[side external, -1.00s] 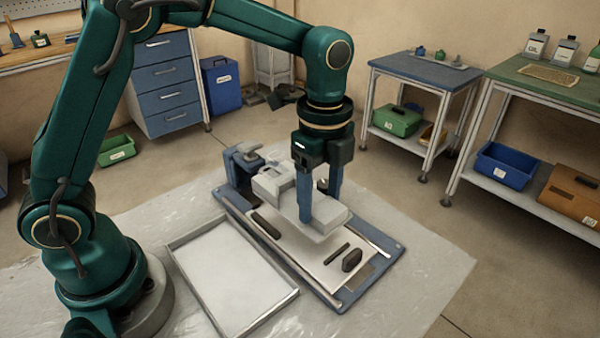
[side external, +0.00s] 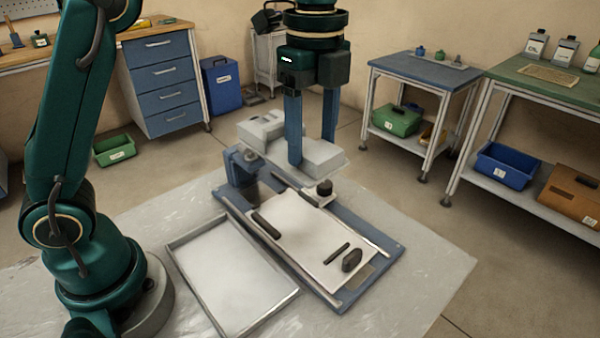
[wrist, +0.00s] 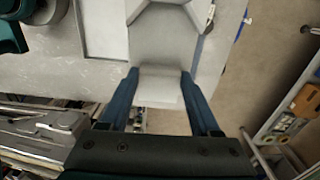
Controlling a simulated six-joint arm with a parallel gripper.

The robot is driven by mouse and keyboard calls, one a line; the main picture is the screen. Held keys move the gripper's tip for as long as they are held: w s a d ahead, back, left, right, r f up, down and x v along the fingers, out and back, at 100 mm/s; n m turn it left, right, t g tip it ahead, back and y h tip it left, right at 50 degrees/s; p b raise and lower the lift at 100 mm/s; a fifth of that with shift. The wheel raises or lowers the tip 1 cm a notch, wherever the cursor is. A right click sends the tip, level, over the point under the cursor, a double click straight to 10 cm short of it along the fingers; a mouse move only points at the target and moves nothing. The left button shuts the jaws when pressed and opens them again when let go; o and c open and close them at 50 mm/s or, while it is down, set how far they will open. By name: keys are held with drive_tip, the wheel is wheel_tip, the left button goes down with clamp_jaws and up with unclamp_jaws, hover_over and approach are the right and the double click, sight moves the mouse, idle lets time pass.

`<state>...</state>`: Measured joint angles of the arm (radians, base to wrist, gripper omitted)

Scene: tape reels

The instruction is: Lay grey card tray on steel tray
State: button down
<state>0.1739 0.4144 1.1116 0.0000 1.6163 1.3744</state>
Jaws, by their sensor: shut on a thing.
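The grey card tray (side external: 318,158) is a pale grey, stepped box with a raised hollow part at its far left end. My gripper (side external: 312,150) has its blue fingers shut on it, one finger on each side. It hangs roughly level above the blue fixture, clear of it. In the wrist view the card tray (wrist: 160,40) fills the space between and beyond my fingers (wrist: 160,76).
The blue fixture (side external: 385,262) carries a white plate (side external: 300,235), dark grips, a dark knob (side external: 324,187) and a clamp-like post (side external: 238,168) at its back left. A pale sheet (side external: 425,265) lies underneath. Side tables (side external: 425,72) stand at the back right.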

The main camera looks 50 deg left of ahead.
drive_tip(key=s+a, duration=1.1)
drive_tip(key=s, duration=0.3)
hover_over(246, 292)
wheel_tip(246, 292, down, 13)
drive_tip(key=shift+r, duration=0.1)
drive_tip(key=shift+f, duration=2.25)
drive_tip(key=shift+c, duration=0.5)
unclamp_jaws()
